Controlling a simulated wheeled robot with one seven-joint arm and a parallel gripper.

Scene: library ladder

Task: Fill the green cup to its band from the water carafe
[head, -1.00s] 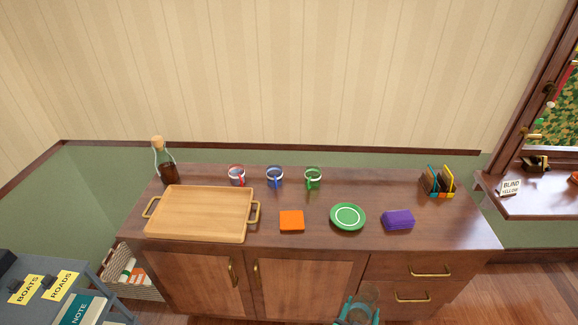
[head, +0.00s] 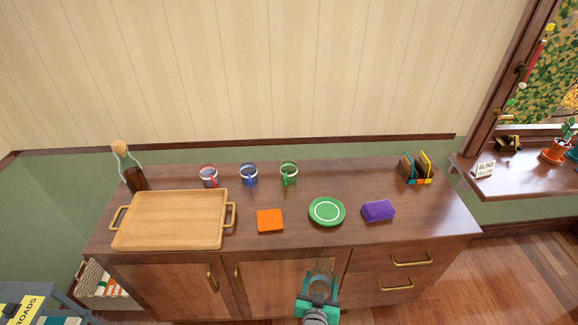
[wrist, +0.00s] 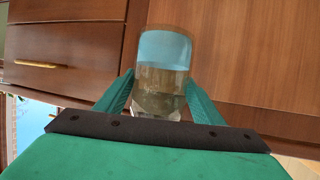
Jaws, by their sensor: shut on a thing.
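The green cup (head: 289,173) stands upright at the back of the wooden sideboard top, rightmost of three cups; its band and contents are too small to tell. My gripper (head: 318,289) is low in front of the sideboard doors, below the top's front edge. It is shut on a clear glass vessel, the water carafe (wrist: 162,75), which stands between the teal fingers in the wrist view and holds clear liquid. The carafe also shows in the head view (head: 321,268). The gripper and carafe are well apart from the green cup.
A blue cup (head: 249,174) and a red cup (head: 208,175) stand left of the green one. A corked bottle (head: 131,172), wooden tray (head: 170,220), orange cloth (head: 270,221), green plate (head: 327,212), purple block (head: 378,211) and rack (head: 416,169) also occupy the top.

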